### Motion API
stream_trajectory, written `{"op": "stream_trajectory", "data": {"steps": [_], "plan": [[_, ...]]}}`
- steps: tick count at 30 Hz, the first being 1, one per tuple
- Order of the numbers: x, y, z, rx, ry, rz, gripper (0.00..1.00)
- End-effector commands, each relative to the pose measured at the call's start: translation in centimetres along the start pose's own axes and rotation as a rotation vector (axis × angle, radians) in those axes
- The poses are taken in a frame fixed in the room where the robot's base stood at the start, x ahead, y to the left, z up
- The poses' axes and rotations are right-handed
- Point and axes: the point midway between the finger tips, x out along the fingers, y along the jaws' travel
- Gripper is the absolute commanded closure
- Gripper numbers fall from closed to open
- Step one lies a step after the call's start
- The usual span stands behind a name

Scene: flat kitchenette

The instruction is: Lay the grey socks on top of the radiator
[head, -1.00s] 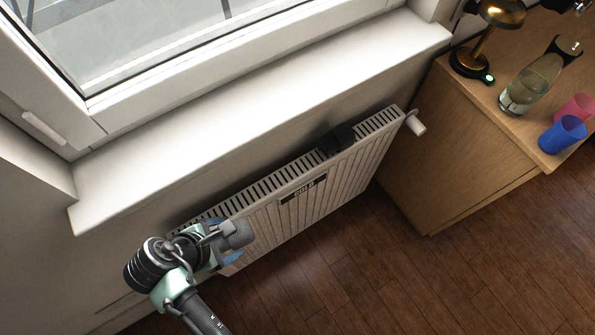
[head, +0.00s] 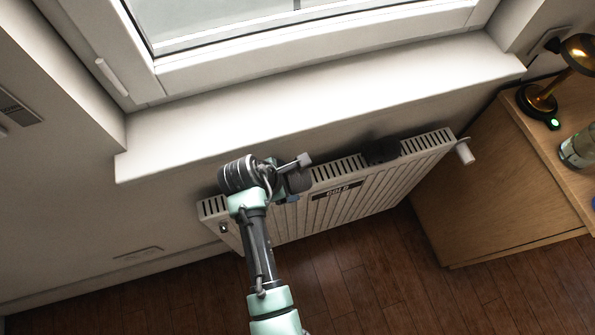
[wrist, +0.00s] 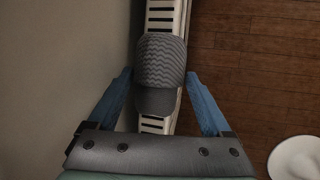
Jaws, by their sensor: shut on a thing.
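The grey socks (wrist: 160,62), a bundle with a zigzag pattern, sit between the blue fingers of my gripper (wrist: 161,78) in the wrist view. My gripper is shut on them. In the head view my gripper (head: 288,193) and the grey socks (head: 299,181) are over the left-middle part of the white radiator (head: 350,200), which has a slotted top and a dark label. The radiator's slats (wrist: 160,22) show beneath the socks in the wrist view. I cannot tell whether the socks touch the top.
A dark bundle (head: 381,151) lies on the radiator top, right of my gripper. The white windowsill (head: 320,110) juts out above and behind the radiator. A wooden cabinet (head: 490,200) with a lamp (head: 545,95) and a glass vessel (head: 577,148) stands at the right.

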Motion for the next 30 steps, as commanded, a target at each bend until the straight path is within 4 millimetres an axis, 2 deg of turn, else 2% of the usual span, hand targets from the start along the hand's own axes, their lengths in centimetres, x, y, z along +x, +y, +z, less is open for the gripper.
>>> {"op": "stream_trajectory", "data": {"steps": [5, 9, 21, 22, 24, 30], "plan": [[1.3, 1.7, 2.5, 0.006, -0.003, 0.001, 0.7], [2.6, 1.3, 1.9, 0.0, 0.0, 0.0, 0.7], [3.1, 1.1, 1.7, 0.001, -0.001, 0.0, 0.7], [3.0, 1.2, 1.8, 0.002, -0.001, 0.001, 0.11], [3.0, 1.2, 1.8, 0.002, -0.001, 0.001, 0.0], [3.0, 1.2, 1.8, 0.002, -0.001, 0.001, 0.0]]}}
